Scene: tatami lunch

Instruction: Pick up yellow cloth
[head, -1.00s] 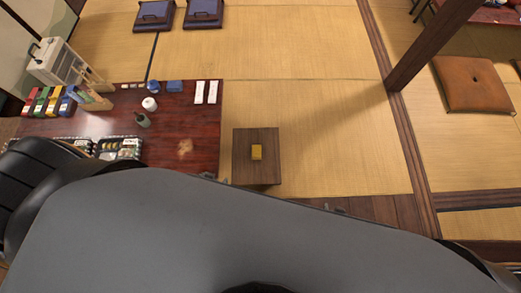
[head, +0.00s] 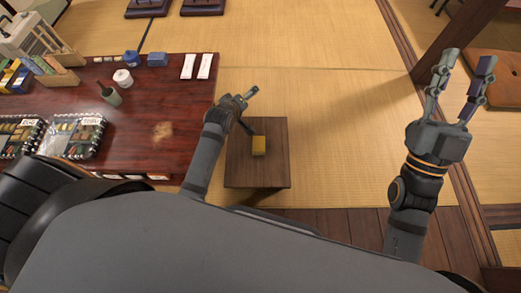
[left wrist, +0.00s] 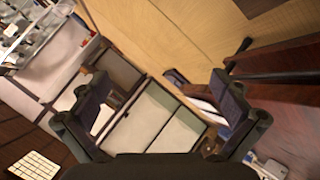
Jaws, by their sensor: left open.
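The yellow cloth (head: 259,146) is a small folded block on top of a small dark wooden stand (head: 273,172) in the head view. My left gripper (head: 253,110) is open and empty, just above and left of the cloth in the picture; one finger appears close to the cloth's edge, but I cannot tell whether it touches. In the left wrist view its fingers (left wrist: 162,97) are spread with nothing between them, and the cloth does not show there. My right gripper (head: 467,62) is open and empty, raised over the mat at the right.
A red-brown table (head: 190,120) left of the stand holds bento boxes (head: 78,136), a white jar (head: 122,78), a green cup (head: 110,96) and white packets (head: 196,66). Tatami (head: 330,130) right of the stand is clear.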

